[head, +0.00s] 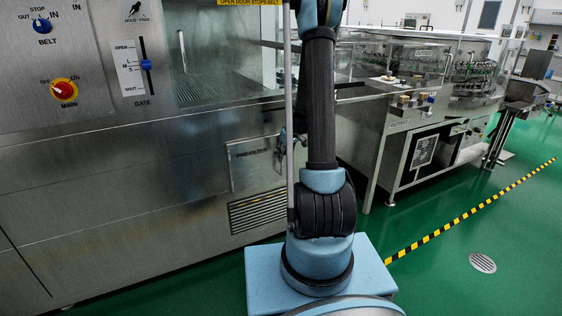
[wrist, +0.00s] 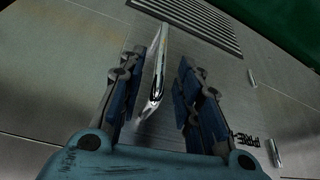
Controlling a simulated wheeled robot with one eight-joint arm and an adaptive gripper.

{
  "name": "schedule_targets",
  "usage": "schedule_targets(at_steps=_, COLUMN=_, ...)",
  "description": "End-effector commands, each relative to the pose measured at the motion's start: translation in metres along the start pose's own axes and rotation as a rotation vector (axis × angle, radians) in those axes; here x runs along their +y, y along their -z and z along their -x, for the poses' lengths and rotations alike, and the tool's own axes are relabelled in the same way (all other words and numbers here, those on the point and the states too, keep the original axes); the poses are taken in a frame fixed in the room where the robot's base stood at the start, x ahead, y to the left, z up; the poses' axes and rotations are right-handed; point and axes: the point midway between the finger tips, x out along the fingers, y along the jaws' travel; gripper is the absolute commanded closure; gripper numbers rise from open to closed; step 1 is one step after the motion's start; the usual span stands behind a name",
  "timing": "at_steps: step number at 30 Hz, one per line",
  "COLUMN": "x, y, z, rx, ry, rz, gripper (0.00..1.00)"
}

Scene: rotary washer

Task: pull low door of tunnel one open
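A low steel door (head: 250,168) marked PRE-FILTER is set in the front of the washer. It looks shut, flush with the panel around it. In the wrist view the door face (wrist: 235,95) fills much of the picture, with part of its label at the right. A shiny bar handle (wrist: 156,85) stands out from it. My gripper (wrist: 160,75) is open, with one finger on each side of the handle and a gap visible on both sides. In the head view my arm hides the handle and most of the gripper.
A slatted vent (head: 258,210) lies below the door label. A control panel with a belt switch, main switch (head: 63,90) and gate lever (head: 146,65) is at the upper left. A steel machine (head: 420,120) stands at the right. Green floor (head: 440,265) is clear at the lower right.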

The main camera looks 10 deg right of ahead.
Motion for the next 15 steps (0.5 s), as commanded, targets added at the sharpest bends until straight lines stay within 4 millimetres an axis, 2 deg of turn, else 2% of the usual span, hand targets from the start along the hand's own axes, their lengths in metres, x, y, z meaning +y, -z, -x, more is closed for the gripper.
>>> schedule_targets(at_steps=6, x=0.0, y=0.0, z=-0.023, rx=0.0, ry=0.0, rz=0.001, gripper=0.69)
schedule_targets(at_steps=15, x=0.0, y=0.0, z=-0.036, rx=0.0, ry=0.0, rz=0.001, gripper=0.69)
